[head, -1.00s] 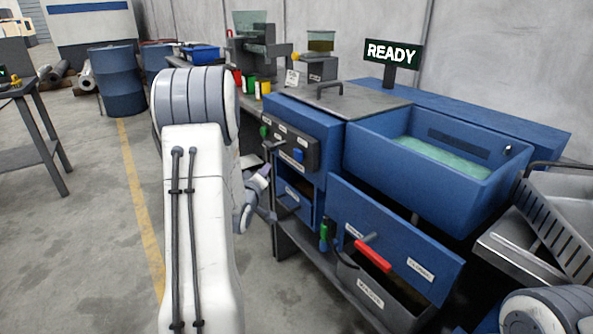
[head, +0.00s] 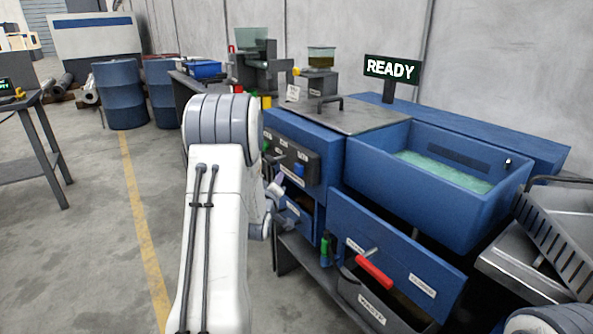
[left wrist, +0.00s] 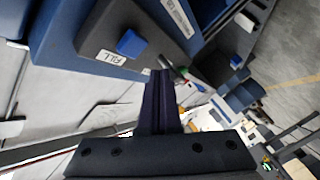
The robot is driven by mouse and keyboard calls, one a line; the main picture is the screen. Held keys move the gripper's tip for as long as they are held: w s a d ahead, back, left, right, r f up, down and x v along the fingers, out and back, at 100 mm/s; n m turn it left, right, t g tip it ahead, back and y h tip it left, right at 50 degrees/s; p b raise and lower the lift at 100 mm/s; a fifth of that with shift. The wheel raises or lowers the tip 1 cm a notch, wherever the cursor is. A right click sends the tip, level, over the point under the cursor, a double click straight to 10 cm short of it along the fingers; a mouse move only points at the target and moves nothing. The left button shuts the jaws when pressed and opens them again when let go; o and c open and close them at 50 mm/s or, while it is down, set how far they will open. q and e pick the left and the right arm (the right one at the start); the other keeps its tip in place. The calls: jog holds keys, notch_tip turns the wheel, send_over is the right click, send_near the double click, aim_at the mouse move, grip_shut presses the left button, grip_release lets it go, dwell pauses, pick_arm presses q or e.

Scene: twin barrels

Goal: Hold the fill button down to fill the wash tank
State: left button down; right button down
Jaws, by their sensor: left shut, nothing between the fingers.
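The fill button is a blue square button (left wrist: 131,43) above a FILL label on a dark control panel in the left wrist view. In the head view the same panel (head: 285,155) is on the blue washer's front, with the blue button (head: 299,170) at its right. My left gripper (left wrist: 161,76) is shut and empty, its tips just below and right of the button, apparently apart from it. In the head view my arm partly hides this gripper (head: 281,178). The wash tank (head: 400,192) is an open blue basin holding greenish water. My right gripper is out of view.
A READY sign (head: 390,69) stands behind the tank. A metal sink (head: 540,255) is at right. Open floor lies left of my arm.

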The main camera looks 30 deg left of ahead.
aim_at(295, 170)
pick_arm(q)
jog(key=shift+w+d, duration=0.3)
jog(key=shift+w, duration=0.4)
jog(key=shift+w+d, duration=0.25)
jog(key=shift+w, duration=0.4)
dwell(1.1)
jog(key=shift+w+d+b, duration=0.15)
jog(key=shift+w+b, duration=0.15)
jog(key=shift+w, duration=0.05)
jog(key=shift+w+d, duration=0.25)
jog(key=shift+w, duration=0.25)
dwell(2.2)
